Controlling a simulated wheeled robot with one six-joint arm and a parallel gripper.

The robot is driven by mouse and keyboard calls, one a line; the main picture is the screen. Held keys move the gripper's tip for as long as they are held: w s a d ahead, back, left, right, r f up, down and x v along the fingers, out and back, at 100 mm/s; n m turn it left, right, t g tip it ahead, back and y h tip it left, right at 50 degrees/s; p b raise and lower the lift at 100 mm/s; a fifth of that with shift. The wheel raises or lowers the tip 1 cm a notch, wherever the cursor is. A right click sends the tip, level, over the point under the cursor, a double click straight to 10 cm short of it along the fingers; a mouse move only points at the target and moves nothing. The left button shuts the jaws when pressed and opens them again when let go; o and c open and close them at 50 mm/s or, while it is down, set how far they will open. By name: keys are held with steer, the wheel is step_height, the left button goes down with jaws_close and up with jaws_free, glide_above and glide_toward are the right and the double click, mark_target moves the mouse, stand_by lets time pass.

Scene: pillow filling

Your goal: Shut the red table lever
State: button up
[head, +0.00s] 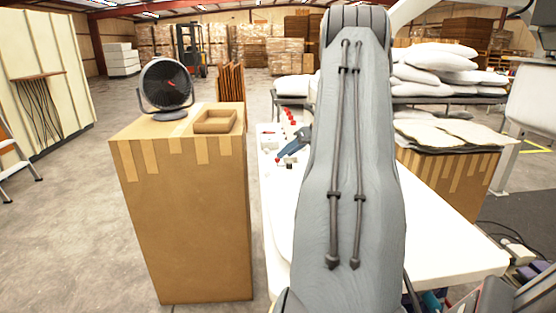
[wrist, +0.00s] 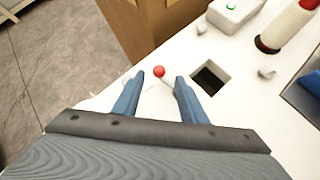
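The red table lever shows in the wrist view as a red ball knob (wrist: 159,71) on a thin pale rod, above the white table (wrist: 110,92). My gripper (wrist: 159,77) is open, with its two blue fingers apart and the knob showing between their tips. I cannot tell how deep the fingers reach around the knob. In the head view my gripper (head: 293,145) is small and low over the white table, partly hidden by my own arm. The lever cannot be made out clearly there.
A square dark opening (wrist: 209,78) lies right of the fingers. A white box with a green button (wrist: 235,12) and a white-and-red spool (wrist: 288,26) stand farther back. A tall cardboard box (head: 185,215) with a fan (head: 166,84) and a tray (head: 215,122) stands left of the table.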

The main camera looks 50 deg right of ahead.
mark_target(278, 161)
steer(key=p+x, duration=0.1)
steer(key=x, duration=0.5)
steer(key=shift+w+a+f, duration=0.2)
steer(key=shift+f, duration=0.05)
jaws_close()
